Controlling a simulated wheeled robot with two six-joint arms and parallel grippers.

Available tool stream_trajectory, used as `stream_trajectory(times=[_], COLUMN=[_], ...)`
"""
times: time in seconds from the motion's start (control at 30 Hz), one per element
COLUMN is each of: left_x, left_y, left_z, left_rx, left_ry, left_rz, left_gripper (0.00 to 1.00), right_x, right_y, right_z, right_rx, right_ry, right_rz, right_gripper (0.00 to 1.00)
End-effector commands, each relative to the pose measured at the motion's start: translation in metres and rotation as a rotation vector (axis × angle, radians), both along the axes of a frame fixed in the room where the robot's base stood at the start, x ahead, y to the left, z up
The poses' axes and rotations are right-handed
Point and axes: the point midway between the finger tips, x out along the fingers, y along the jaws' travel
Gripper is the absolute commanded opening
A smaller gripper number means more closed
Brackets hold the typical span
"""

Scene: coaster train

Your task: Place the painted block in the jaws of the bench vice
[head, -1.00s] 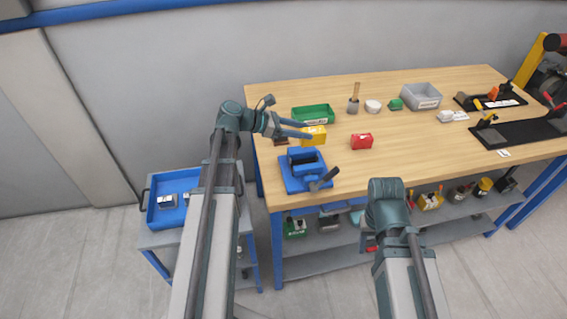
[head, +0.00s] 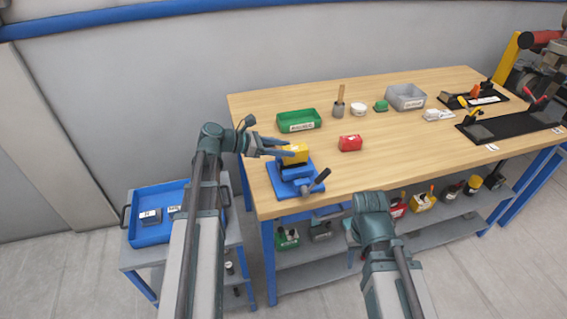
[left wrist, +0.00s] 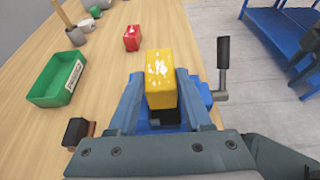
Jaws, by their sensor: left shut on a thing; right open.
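The yellow block (head: 295,153) with white paint marks is between the fingers of my left gripper (head: 287,152), which is shut on it. The left wrist view shows the block (left wrist: 160,75) upright between both fingers. The blue bench vice (head: 283,184) stands near the table's front left corner, its handle to the right. The block is over the vice's jaws; how far it is above or between them I cannot tell. The vice also shows under the fingers (left wrist: 203,92). My right gripper (head: 353,234) is low in front of the table, open, its fingers largely hidden.
A red block (head: 350,143) and a green bin (head: 299,121) stand behind the vice on the wooden table (head: 400,151). A grey bin (head: 405,97) and small items are farther back. A blue tray (head: 147,236) on a cart is at the left. The front middle is clear.

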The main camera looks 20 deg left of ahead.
Motion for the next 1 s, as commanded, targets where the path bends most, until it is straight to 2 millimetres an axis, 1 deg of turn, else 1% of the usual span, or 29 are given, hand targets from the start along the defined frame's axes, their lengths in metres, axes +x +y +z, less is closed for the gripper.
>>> stream_trajectory(times=[0.07,0.17,0.43,0.73,0.87,0.9,0.97,1.0], left_x=[0.000,0.000,0.000,0.000,0.000,0.000,0.000,0.000], left_y=[0.000,0.000,0.000,0.000,0.000,0.000,0.000,0.000], left_z=[0.001,-0.006,-0.037,-0.035,-0.040,-0.039,-0.039,-0.039], left_rx=[-0.002,-0.002,-0.002,-0.002,-0.002,0.000,0.000,0.000], left_ry=[-0.001,-0.001,-0.001,-0.001,-0.001,0.000,0.000,0.000], left_rz=[0.000,0.000,0.000,0.000,0.000,0.000,0.000,0.000], left_gripper=[0.00,0.00,0.00,0.00,0.00,0.53,0.64,0.71], right_x=[0.000,0.000,0.000,0.000,0.000,0.000,0.000,0.000], right_y=[0.000,0.000,0.000,0.000,0.000,0.000,0.000,0.000], right_z=[0.000,-0.007,-0.037,-0.036,-0.040,-0.039,-0.039,-0.039], right_rx=[0.000,0.000,0.000,0.000,0.000,0.000,0.000,0.000], right_ry=[0.000,0.000,0.000,0.000,0.000,0.000,0.000,0.000], right_rz=[0.000,0.000,0.000,0.000,0.000,0.000,0.000,0.000], right_gripper=[0.50,0.50,0.50,0.50,0.50,0.50,0.50,0.50])
